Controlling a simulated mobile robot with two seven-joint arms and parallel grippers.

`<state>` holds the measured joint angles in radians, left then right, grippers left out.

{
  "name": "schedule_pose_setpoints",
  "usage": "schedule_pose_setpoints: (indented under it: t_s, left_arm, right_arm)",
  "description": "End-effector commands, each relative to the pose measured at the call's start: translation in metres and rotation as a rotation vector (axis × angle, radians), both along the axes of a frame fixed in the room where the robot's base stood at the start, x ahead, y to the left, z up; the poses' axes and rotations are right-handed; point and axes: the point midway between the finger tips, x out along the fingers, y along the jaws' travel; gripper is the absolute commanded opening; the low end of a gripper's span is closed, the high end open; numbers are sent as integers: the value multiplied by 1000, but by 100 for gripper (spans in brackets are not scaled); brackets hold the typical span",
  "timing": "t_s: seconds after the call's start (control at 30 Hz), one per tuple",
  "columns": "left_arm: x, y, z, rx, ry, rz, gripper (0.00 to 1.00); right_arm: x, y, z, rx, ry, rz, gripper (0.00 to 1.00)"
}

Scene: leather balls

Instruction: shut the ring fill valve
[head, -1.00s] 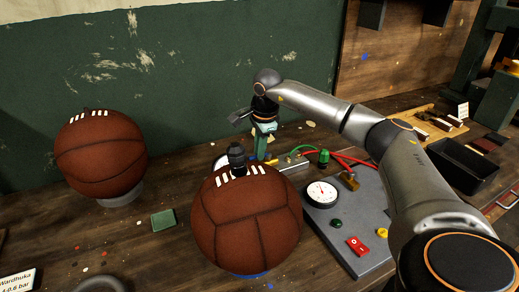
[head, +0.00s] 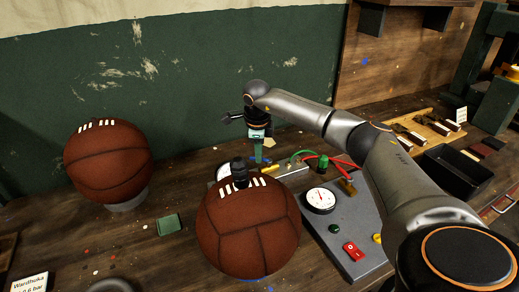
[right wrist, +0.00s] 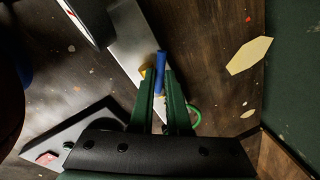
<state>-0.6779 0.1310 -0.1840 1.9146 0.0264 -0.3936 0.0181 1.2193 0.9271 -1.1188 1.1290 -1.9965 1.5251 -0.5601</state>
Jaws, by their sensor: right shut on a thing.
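A grey metal valve bar (head: 290,169) lies behind the front ball, with a yellow lever (head: 269,168) on it. In the right wrist view the bar (right wrist: 128,40) runs up to a blue lever (right wrist: 160,72), with the yellow lever (right wrist: 147,74) close beside it. I cannot read which valve is the ring fill valve. My left gripper is not in view.
A brown leather ball (head: 249,232) with a black fitting (head: 239,172) stands in front of my right gripper. Another ball (head: 108,160) sits at left on a ring. A grey panel (head: 345,235) carries a gauge (head: 320,200) and a red switch (head: 352,251). The green wall is close behind.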

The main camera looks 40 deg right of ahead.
Motion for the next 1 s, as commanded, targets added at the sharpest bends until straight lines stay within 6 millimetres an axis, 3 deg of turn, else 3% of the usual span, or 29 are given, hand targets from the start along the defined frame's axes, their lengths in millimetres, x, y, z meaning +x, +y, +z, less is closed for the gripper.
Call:
schedule_pose_setpoints:
  t_s: [0.5, 1.0]
  left_arm:
    - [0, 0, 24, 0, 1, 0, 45]
    - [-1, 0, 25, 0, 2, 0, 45]
  right_arm:
    - [9, -12, 2, -2, 1, -495, 0]
    - [12, -24, 0, -2, 0, -894, 0]
